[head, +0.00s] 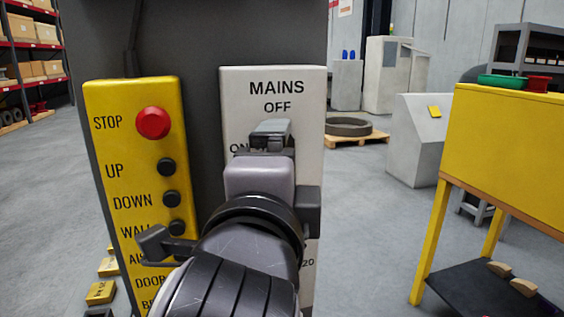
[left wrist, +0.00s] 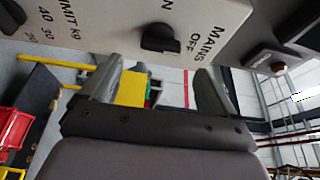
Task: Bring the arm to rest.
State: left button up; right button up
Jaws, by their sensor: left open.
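My left gripper (head: 270,132) is in front of the pale grey MAINS panel (head: 307,92) in the head view, its arm coming up from the bottom. Its fingers overlap in that view and cover the middle of the panel, below the word OFF. In the left wrist view the two fingers of my left gripper (left wrist: 156,84) stand wide apart with nothing between them. A dark switch knob (left wrist: 160,40) on the panel shows beyond the fingers, apart from them. In the head view the knob is hidden. My right gripper is not in view.
A yellow button panel (head: 130,110) with a red STOP button (head: 153,122) and several black buttons stands left of the arm. A yellow bench (head: 510,150) is at right. Open floor (head: 365,210) lies between the MAINS panel and the bench.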

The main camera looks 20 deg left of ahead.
pick_arm(q)
jog(key=shift+s+d, duration=0.1)
jog(key=shift+s, duration=0.3)
jog(key=a+f+n+g+h, duration=0.1)
jog(key=a+f+n+g, duration=0.25)
jog(key=f, duration=0.85)
jog(key=a+f+n+g+h, duration=0.2)
jog(key=f+g, duration=0.2)
jog(key=f, duration=0.8)
jog(key=s+a+f+n+g+h, duration=0.1)
jog(key=s+a+f+n+g, duration=0.25)
jog(key=s+f, duration=0.6)
jog(key=s+a+f+n+g, duration=0.3)
jog(key=s+f+n, duration=0.2)
jog(key=s+f, duration=0.4)
jog(key=w+d+f+m+t+h, duration=0.1)
jog(key=w+d+f+t+h, duration=0.1)
jog(key=w+f+t, duration=0.4)
jog(key=shift+w+d+f+t, duration=0.3)
jog(key=shift+w+d+f, duration=0.7)
jog(key=shift+f, duration=1.1)
